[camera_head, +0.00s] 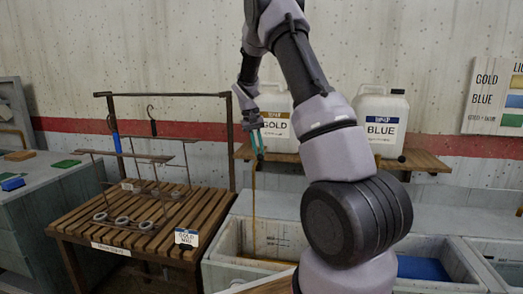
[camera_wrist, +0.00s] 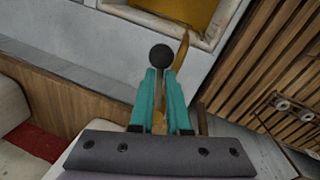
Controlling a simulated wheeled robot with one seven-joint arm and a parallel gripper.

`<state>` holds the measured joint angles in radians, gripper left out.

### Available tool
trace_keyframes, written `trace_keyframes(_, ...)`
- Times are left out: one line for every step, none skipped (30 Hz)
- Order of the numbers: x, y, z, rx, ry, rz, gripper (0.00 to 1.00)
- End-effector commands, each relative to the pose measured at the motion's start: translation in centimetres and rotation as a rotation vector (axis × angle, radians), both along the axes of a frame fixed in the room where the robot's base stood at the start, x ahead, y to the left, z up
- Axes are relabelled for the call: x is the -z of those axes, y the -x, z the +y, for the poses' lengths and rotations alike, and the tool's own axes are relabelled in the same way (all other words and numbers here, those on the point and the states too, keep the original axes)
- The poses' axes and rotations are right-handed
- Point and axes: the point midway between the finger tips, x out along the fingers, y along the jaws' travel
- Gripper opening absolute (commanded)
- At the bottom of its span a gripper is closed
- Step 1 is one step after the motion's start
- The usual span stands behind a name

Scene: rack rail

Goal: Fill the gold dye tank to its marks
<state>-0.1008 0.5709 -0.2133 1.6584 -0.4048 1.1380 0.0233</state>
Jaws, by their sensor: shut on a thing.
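The white GOLD canister (camera_head: 275,126) stands on the wall shelf. My gripper (camera_head: 258,145), with teal fingers, is at its front left. In the wrist view my gripper (camera_wrist: 160,85) is shut on the tap lever, whose black round knob (camera_wrist: 161,55) shows just beyond the fingertips. A gold stream (camera_head: 254,200) falls straight down into the left tank (camera_head: 226,240). In the wrist view the stream (camera_wrist: 183,50) runs into a tank holding gold liquid (camera_wrist: 185,10). Dark marks (camera_head: 275,241) show on the tank's inner back wall. The liquid level against them is too small to read.
A BLUE canister (camera_head: 381,122) stands on the shelf (camera_head: 425,160) at right. A tank with blue liquid (camera_head: 422,268) is below it.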

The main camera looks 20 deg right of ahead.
Motion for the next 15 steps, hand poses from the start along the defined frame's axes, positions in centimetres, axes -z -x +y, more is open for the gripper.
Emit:
trace_keyframes(0.47,0.57,0.30,0.027,-0.005,0.019,0.00)
trace_keyframes(0.47,0.53,0.39,0.038,-0.005,0.019,0.00)
trace_keyframes(0.47,0.48,0.49,0.048,-0.006,0.019,0.00)
trace_keyframes(0.47,0.45,0.57,0.055,-0.006,0.019,0.00)
trace_keyframes(0.46,0.42,0.63,0.062,-0.007,0.019,0.00)
trace_keyframes(0.47,0.39,0.70,0.069,-0.007,0.018,0.00)
trace_keyframes(0.47,0.37,0.75,0.073,-0.008,0.018,0.00)
trace_keyframes(0.46,0.36,0.79,0.077,-0.008,0.019,0.00)
trace_keyframes(0.47,0.34,0.85,0.081,-0.009,0.019,0.00)
trace_keyframes(0.47,0.34,0.87,0.083,-0.009,0.019,0.00)
trace_keyframes(0.47,0.33,0.90,0.084,-0.009,0.019,0.00)
trace_keyframes(0.47,0.33,0.94,0.085,-0.009,0.019,0.00)
trace_keyframes(0.47,0.33,0.96,0.086,-0.009,0.020,0.00)
trace_keyframes(0.47,0.33,0.97,0.086,-0.009,0.020,0.00)
trace_keyframes(0.48,0.33,1.00,0.085,-0.010,0.019,0.00)
